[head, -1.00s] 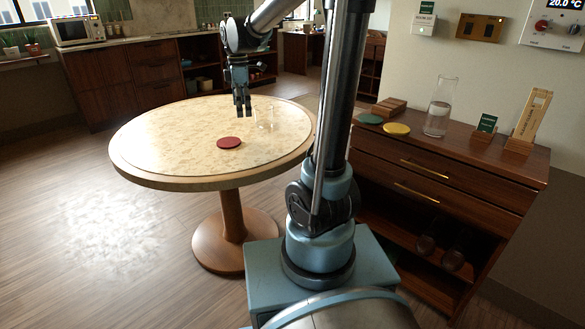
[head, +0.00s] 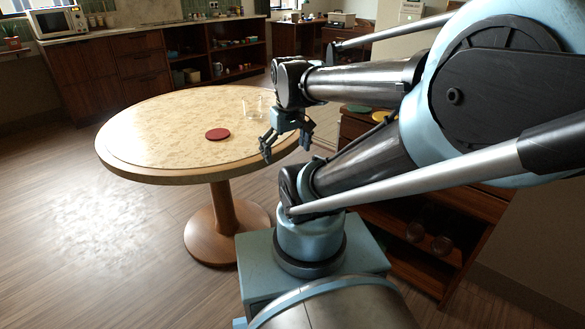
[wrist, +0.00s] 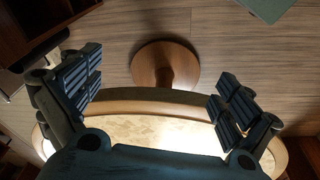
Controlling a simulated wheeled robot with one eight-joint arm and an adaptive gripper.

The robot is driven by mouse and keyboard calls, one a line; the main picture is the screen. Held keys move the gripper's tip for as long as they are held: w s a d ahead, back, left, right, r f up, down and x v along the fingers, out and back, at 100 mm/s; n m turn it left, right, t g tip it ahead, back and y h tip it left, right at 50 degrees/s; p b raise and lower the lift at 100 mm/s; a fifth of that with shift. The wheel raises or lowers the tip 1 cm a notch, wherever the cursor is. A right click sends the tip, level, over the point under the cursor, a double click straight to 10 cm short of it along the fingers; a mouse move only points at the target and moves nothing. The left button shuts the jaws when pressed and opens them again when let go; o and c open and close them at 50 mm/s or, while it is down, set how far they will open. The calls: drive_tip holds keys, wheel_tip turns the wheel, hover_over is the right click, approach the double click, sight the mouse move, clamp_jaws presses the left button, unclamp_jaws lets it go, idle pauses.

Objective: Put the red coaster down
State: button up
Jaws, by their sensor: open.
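My gripper (head: 287,158) is open and empty. It hangs near the table's right front edge, to the right of the coaster and apart from it. In the wrist view my gripper's two fingers (wrist: 152,95) are spread wide, with the table's rim and pedestal foot between and beyond them. The coaster does not show in the wrist view.
Clear glassware (head: 252,106) stands on the table behind my gripper. A dark wood cabinet (head: 470,200) stands to the right, with a green coaster (head: 357,108) and a yellow coaster (head: 380,116) on top, partly behind my arm. The floor at left is free.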

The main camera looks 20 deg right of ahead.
drive_tip(key=s+f+m, duration=0.1)
drive_tip(key=f, duration=0.1)
drive_tip(key=s+d+f+m, duration=0.1)
drive_tip(key=s+f+m, duration=0.1)
drive_tip(key=shift+s+d, duration=0.15)
drive_tip(key=shift+s, duration=0.1)
drive_tip(key=shift+w+f, duration=0.25)
drive_tip(key=shift+w, duration=0.2)
